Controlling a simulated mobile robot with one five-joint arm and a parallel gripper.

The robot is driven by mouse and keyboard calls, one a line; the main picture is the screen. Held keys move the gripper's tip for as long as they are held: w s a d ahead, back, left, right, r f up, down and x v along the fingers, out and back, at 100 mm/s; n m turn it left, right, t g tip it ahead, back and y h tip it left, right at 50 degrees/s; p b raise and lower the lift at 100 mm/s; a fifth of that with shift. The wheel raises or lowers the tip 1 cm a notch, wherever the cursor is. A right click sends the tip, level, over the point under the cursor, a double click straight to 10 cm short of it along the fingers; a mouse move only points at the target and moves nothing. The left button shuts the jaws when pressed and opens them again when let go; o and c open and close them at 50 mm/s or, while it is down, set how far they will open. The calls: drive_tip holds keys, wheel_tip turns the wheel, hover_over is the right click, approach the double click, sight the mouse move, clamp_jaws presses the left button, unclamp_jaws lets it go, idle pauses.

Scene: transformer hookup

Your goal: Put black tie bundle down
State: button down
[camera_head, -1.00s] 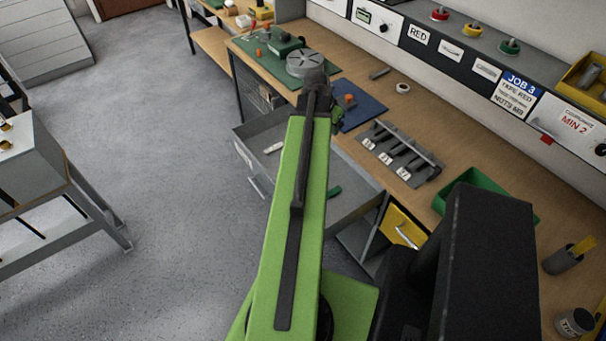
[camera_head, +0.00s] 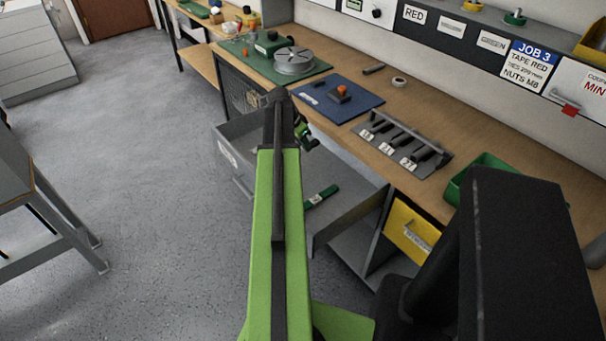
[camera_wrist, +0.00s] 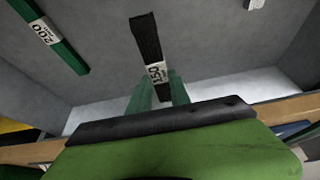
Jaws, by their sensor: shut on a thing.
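The black tie bundle (camera_wrist: 148,40), with a white label reading 150, is between the green fingers of my gripper (camera_wrist: 158,86) in the wrist view. My gripper is shut on it near the label. The bundle is over the grey floor of the open drawer (camera_wrist: 100,60); I cannot tell whether it touches that floor. In the head view my gripper (camera_head: 306,137) is over the open drawer (camera_head: 345,208), partly behind my arm, and the black bundle is hidden there.
A green tie bundle (camera_wrist: 52,38) labelled 200 lies in the drawer and shows in the head view (camera_head: 322,196). A blue mat (camera_head: 325,108) and a grey tool rack (camera_head: 405,148) are on the bench beside the drawer.

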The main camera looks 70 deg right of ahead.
sight(307, 164)
wheel_tip(307, 164, down, 8)
drive_tip(key=b, duration=0.6)
drive_tip(key=shift+r, duration=0.3)
drive_tip(key=shift+f, duration=0.15)
drive_tip(key=c, duration=1.2)
unclamp_jaws()
drive_tip(key=shift+r+p, duration=0.5)
drive_tip(key=shift+p, duration=0.1)
drive_tip(key=p+v, duration=1)
drive_tip(key=v, duration=0.1)
drive_tip(key=shift+w+a+r+p, duration=0.1)
drive_tip(key=shift+a+r+p, duration=0.15)
drive_tip(key=shift+p, duration=0.1)
drive_tip(key=shift+f, duration=0.15)
